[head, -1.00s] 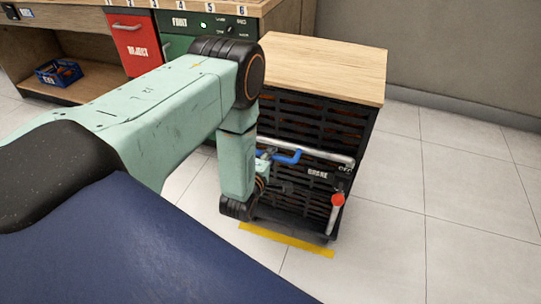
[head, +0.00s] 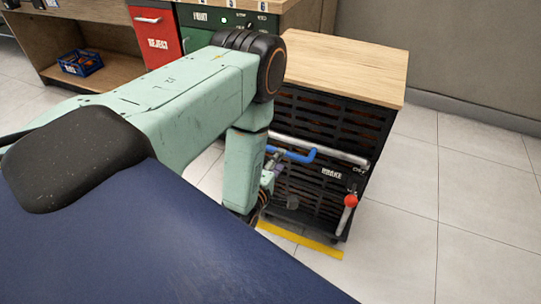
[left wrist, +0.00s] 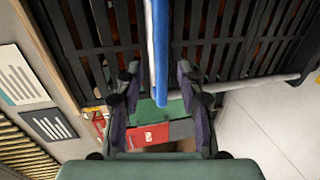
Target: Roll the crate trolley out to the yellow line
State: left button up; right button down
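The crate trolley (head: 325,136) is a black slatted box with a wooden top (head: 350,65). Its front has a grey rail, a blue handle (head: 300,156) and a lever with a red knob (head: 351,201) beside a BRAKE label. The yellow line (head: 315,246) lies on the floor just in front of the trolley's base. My left gripper (head: 271,172) is at the blue handle, partly hidden by my arm. In the left wrist view its fingers (left wrist: 159,98) are apart, with the blue handle (left wrist: 161,60) between them and gaps at the sides. My right gripper is not in view.
A bench with a red REJECT bin (head: 157,36) and a green panel (head: 222,27) stands behind to the left. A blue crate (head: 80,63) sits on its lower shelf. The tiled floor (head: 470,190) right of the trolley is clear up to the wall.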

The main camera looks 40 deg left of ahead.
pick_arm(q)
jog(key=v, duration=0.6)
jog(key=shift+w, duration=0.1)
dwell(0.3)
jog(key=s+d+f+m+g+h, duration=0.2)
jog(key=s+d+f+m+g, duration=0.2)
jog(key=s+f+m+g, duration=0.55)
jog(key=s+d+r+m+g+p, duration=0.2)
jog(key=s+r+m, duration=0.1)
jog(key=s+m, duration=0.2)
jog(key=s+d+r+m+g+h+p, duration=0.1)
jog(key=s+m, duration=0.4)
jog(key=s, duration=0.5)
notch_tip(320, 180, up, 3)
jog(key=d+g+p, duration=0.1)
jog(key=g+p, duration=0.1)
jog(key=shift+d+f+m+g+h, duration=0.2)
jog(key=shift+d+m+g+h, duration=0.05)
jog(key=shift+m+g+h, duration=0.1)
